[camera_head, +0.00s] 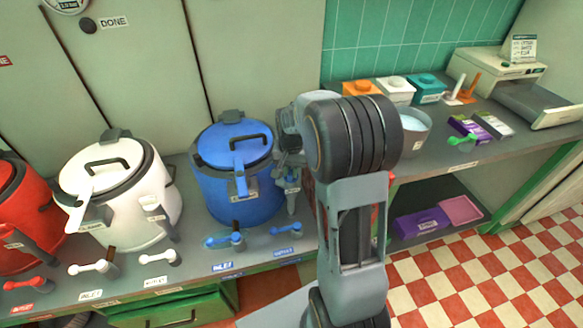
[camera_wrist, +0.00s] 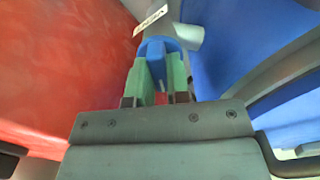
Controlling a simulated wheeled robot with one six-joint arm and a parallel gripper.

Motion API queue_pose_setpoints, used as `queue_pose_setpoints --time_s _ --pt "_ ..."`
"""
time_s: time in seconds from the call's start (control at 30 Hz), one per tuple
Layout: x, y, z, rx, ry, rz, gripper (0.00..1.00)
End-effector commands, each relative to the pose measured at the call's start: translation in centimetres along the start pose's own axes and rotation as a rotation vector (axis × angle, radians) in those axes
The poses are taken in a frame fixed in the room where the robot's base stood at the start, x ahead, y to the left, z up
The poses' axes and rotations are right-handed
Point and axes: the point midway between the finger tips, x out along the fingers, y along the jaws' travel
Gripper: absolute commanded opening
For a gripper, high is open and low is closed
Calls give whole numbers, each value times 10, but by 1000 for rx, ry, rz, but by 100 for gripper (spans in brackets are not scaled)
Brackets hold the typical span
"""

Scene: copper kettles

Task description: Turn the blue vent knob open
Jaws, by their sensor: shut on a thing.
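In the wrist view a blue knob (camera_wrist: 153,49) sits between the two green pads of my gripper (camera_wrist: 158,78), which is shut on it. A small white label (camera_wrist: 150,20) is just beyond the knob; its text is hard to read. The blue kettle (camera_head: 245,196) stands on the counter in the head view, left of my arm, its lid closed by a blue lever. Its blue side also fills the right of the wrist view (camera_wrist: 240,35). In the head view my arm hides the knob, and the fingertips cannot be made out.
White (camera_head: 140,215) and red (camera_head: 22,225) kettles stand to the left. Blue valve levers (camera_head: 225,240) sit on the counter before the blue kettle. A large red surface (camera_wrist: 65,60) is close on the wrist view's left. A grey bucket (camera_head: 413,133) stands right of my arm.

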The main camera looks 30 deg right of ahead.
Motion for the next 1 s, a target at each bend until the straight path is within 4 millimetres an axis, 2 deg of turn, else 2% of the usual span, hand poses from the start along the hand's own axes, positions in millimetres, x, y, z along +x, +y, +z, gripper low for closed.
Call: queue_pose_setpoints --time_s 0.2,0.5,1.0 --pt "-1 0 0 -180 -2 1 0" --pt "0 0 0 -359 -2 1 0" --pt "0 0 0 -456 -3 1 0"
